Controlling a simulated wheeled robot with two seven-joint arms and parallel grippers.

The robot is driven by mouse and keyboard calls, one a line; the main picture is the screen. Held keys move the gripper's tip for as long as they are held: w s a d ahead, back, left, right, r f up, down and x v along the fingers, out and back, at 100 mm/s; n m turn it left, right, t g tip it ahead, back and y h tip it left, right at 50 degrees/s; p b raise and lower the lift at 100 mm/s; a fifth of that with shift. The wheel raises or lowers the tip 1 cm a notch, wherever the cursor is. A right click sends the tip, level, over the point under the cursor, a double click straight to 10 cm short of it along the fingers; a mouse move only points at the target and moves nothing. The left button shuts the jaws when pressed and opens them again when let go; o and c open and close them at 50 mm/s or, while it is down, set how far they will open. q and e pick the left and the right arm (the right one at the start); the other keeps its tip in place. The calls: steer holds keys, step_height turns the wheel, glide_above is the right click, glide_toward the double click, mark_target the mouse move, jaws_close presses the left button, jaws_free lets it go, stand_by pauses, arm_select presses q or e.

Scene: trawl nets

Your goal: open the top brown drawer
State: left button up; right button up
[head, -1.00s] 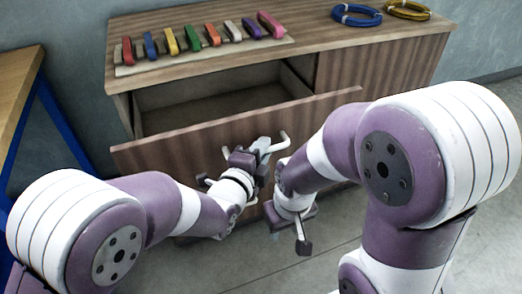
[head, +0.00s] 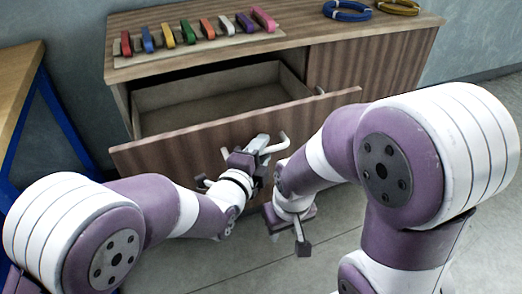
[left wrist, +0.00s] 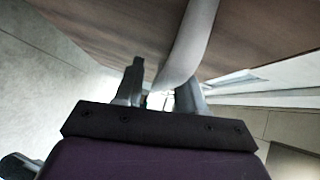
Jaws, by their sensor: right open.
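The top brown drawer (head: 190,140) stands pulled out of the wooden cabinet (head: 345,65), and its empty inside (head: 205,105) shows. Its pale bar handle (head: 283,145) is on the drawer front. My left gripper (head: 259,145) is at the handle in front of the drawer. In the left wrist view the handle (left wrist: 190,45) passes between the fingers of my left gripper (left wrist: 160,92), which look closed on it; the exact contact is partly hidden. My right gripper (head: 302,238) is open and empty, pointing down below and right of the handle.
Several coloured pieces (head: 208,30) lie in a row on a board on the cabinet top. A blue coil (head: 350,13) and a yellow coil (head: 398,7) lie at its right. A table with blue legs (head: 60,110) stands at the left. The floor (head: 270,268) is clear.

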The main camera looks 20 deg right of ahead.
arm_select(q)
steer(key=shift+s, duration=0.1)
steer(key=p+v, duration=0.2)
steer(key=v, duration=1)
steer(key=shift+s+a, duration=0.2)
